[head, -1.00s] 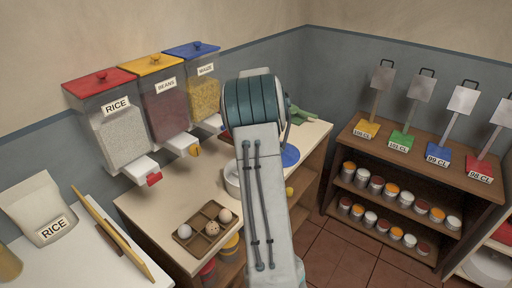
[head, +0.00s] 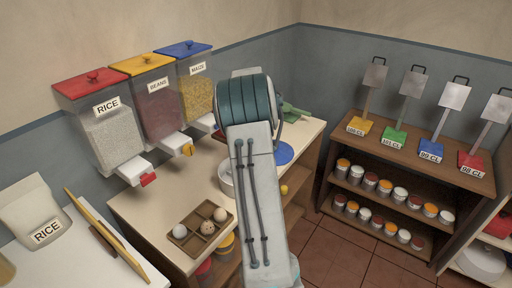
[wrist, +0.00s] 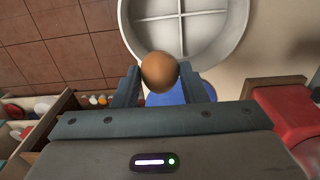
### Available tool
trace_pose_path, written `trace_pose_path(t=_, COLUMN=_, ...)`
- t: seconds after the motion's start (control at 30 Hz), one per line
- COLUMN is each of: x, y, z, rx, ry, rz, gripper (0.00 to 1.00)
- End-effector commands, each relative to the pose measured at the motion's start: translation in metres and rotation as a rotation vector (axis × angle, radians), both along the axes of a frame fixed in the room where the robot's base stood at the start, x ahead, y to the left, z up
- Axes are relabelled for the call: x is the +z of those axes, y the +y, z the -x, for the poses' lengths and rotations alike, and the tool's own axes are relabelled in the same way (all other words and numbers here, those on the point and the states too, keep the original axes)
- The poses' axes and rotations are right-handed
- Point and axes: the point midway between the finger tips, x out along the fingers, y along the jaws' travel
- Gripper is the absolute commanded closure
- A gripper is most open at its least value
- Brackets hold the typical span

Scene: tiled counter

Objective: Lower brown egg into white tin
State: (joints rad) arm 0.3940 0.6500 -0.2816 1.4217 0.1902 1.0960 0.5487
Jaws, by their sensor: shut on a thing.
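The brown egg (wrist: 160,72) is held between the two fingertips of my gripper (wrist: 158,80) in the wrist view. The white tin (wrist: 232,45), round with a cross-shaped divider inside, fills the top of that view. The egg overlaps the tin's near rim in the picture; I cannot tell its height above it. In the head view the tin (head: 225,180) stands on the counter, mostly hidden behind my arm. My gripper and the held egg are hidden there too.
A wooden tray (head: 190,246) with several compartments holds a white egg (head: 180,231) and other eggs on the counter (head: 150,210). A blue disc (head: 284,153) lies beside the tin. Rice, beans and maize dispensers (head: 107,125) hang along the left wall.

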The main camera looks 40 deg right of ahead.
Motion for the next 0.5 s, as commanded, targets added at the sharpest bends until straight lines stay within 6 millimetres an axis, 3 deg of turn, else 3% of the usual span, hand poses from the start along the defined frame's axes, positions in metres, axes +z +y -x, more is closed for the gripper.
trace_pose_path(t=0.5, x=-0.028, y=0.000, z=0.000, rx=0.000, ry=0.000, rz=-0.001, gripper=0.69)
